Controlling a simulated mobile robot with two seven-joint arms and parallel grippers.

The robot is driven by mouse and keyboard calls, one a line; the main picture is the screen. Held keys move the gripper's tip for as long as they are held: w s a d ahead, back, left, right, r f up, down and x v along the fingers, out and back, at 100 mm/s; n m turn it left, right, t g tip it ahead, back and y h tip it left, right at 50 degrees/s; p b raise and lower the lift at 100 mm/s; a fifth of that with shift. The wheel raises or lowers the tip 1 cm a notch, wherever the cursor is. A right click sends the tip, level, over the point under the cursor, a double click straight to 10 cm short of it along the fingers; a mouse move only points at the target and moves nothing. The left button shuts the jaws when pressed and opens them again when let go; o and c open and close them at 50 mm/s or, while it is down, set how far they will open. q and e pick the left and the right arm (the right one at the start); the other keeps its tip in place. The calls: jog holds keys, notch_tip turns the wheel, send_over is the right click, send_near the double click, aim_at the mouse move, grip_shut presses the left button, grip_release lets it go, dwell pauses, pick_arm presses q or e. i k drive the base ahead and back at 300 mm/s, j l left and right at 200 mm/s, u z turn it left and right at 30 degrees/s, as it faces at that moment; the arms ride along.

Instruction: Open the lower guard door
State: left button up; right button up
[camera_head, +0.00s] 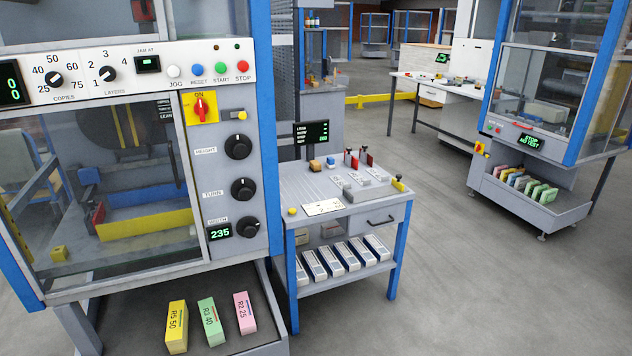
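The lower guard door (105,192) is a large clear panel in a grey frame on the machine at the left, below the white control strip (130,72). It looks shut. Behind it I see a dark roller, a blue bar and a yellow bar. Right of the door is a grey side panel with a red rotary switch (200,106) on a yellow plate marked ON. Beside the switch is a small grey fitting with a yellow knob (241,115). Neither of my grippers is in view.
An open tray (260,343) below the door holds yellow, green and pink blocks. A grey cart (350,225) with blue legs stands close on the machine's right. Another machine (530,150) stands at the far right. The floor between cart and that machine is clear.

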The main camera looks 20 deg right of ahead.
aim_at(5, 230)
jog(key=i+z, duration=0.35)
jog(key=i, duration=0.2)
jog(key=i+j+z, duration=0.2)
jog(key=i+z, duration=0.2)
jog(key=i+u, duration=0.15)
jog(key=u, duration=1.15)
